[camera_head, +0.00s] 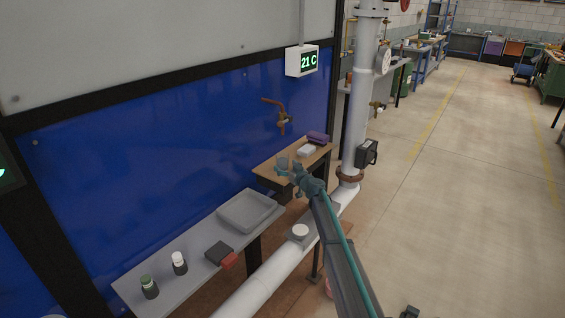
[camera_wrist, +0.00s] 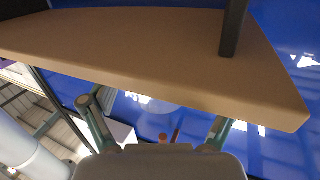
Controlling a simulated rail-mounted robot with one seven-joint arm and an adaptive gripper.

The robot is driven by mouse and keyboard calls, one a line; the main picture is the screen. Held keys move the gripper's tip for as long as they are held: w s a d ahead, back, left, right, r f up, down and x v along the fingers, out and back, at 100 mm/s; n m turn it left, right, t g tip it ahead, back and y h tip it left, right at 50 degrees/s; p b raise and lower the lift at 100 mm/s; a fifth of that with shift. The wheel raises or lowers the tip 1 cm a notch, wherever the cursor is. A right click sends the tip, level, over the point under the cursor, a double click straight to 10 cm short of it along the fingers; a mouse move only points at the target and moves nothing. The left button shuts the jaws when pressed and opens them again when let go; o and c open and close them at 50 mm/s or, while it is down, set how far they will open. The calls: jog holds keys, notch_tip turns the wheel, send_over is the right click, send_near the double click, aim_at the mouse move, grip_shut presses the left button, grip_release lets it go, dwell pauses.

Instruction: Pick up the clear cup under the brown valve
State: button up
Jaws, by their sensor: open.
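The brown valve (camera_head: 283,118) sticks out of the blue wall above a small wooden table (camera_head: 268,170). My gripper (camera_head: 289,165) is in front of the valve and lower, near the table's left part. In the wrist view its two fingers (camera_wrist: 155,120) are spread apart, with nothing clearly held between them. I cannot make out the clear cup for certain: a faint pale round shape shows between the fingers in the wrist view, and the gripper may hide the cup in the head view. The wooden table's edge (camera_wrist: 150,75) crosses the wrist view close by.
A white box (camera_head: 306,151) and a purple item (camera_head: 317,137) are on the table's right side. A grey bench (camera_head: 190,262) at left bears a grey tray (camera_head: 247,226), a dark and red item and two small bottles. A white pipe (camera_head: 362,110) rises just right of the table.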

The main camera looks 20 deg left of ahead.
aim_at(286, 166)
jog(key=shift+p+x, duration=0.5)
jog(key=shift+x, duration=1.1)
jog(key=c, duration=1.3)
jog(key=shift+r, duration=0.1)
